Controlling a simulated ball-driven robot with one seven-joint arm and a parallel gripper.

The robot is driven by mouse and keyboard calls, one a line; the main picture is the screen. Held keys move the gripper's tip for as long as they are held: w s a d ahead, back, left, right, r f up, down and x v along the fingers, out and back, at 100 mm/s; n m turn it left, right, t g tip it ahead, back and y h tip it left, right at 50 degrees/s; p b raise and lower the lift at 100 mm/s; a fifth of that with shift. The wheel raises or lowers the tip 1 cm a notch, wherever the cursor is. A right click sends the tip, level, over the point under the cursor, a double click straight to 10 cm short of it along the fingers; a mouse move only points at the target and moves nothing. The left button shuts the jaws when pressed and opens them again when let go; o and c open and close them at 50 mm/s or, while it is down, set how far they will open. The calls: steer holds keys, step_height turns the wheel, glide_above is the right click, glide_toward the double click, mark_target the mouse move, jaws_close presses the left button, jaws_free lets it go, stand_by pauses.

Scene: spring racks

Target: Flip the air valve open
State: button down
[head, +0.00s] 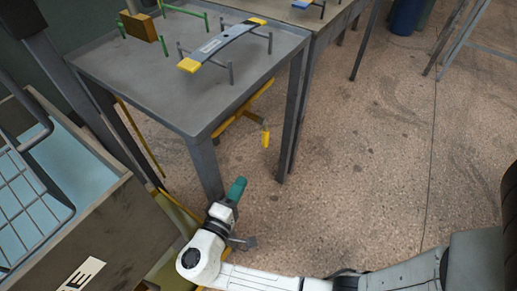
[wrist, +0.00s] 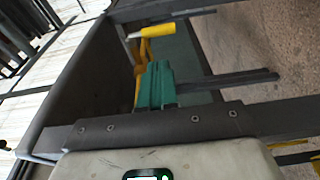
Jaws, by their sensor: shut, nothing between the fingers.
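A yellow handle (head: 266,137) hangs below the right side of the near grey table, by a yellow bar. It may be the air valve's lever, but I cannot tell for sure. A yellow handle with a pale end also shows in the wrist view (wrist: 157,30), just beyond the fingers. My gripper (head: 237,188) has teal fingers, shut and empty, low beside the table's front leg. In the head view the yellow handle is above and right of it, apart from it. The fingers also show in the wrist view (wrist: 155,85). No valve body can be made out.
The grey table (head: 150,88) carries a spring rack with a curved leaf (head: 222,45) with yellow ends and a brown block (head: 139,27). The speckled floor at right is clear.

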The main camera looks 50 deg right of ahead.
mark_target(264, 141)
steer(key=x, duration=1.4)
steer(key=shift+f+b, duration=0.2)
steer(key=shift+b, duration=0.2)
